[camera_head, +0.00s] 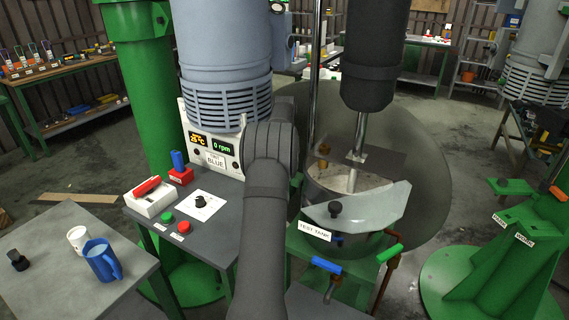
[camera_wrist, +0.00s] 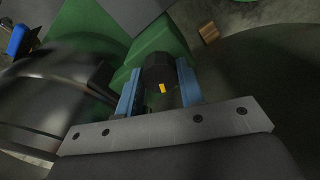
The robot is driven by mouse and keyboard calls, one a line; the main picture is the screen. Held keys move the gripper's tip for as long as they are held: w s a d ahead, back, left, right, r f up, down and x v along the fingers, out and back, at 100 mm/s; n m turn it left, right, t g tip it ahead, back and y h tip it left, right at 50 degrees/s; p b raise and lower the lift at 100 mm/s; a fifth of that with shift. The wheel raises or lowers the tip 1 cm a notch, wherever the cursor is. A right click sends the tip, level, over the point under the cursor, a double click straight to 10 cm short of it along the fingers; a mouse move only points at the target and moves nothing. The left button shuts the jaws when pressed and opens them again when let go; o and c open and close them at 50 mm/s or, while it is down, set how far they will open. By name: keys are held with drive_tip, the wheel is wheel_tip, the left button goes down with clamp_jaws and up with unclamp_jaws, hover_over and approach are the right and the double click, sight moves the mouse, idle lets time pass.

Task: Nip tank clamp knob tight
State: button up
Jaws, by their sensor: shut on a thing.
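The test tank (camera_head: 318,190) stands right of centre in the head view, with a pale half cover (camera_head: 375,208) over its front. In the wrist view a dark knob (camera_wrist: 157,68) with a yellow mark sits against a green bracket (camera_wrist: 150,42). My gripper (camera_wrist: 160,90) has its two blue fingers on either side of this knob and is shut on it. A dark curved metal wall, likely the tank (camera_wrist: 45,90), is close on the left. In the head view my gripper and this knob are hidden behind my arm.
A mixer shaft (camera_head: 358,135) reaches down into the tank. A control box (camera_head: 215,150) and a grey bench with buttons stand left of my arm. A blue-handled valve (camera_head: 327,265) is below the tank. A blue jug (camera_head: 102,260) stands on the left table.

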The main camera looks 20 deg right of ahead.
drive_tip(key=shift+r+m, duration=0.1)
drive_tip(key=shift+m, duration=0.6)
drive_tip(key=o, duration=1)
drive_tip(key=shift+r, duration=0.1)
wheel_tip(320, 180, up, 17)
drive_tip(key=shift+r, duration=0.1)
wheel_tip(320, 180, down, 18)
drive_tip(key=shift+r, duration=0.2)
idle(0.6)
drive_tip(key=shift+r, duration=0.1)
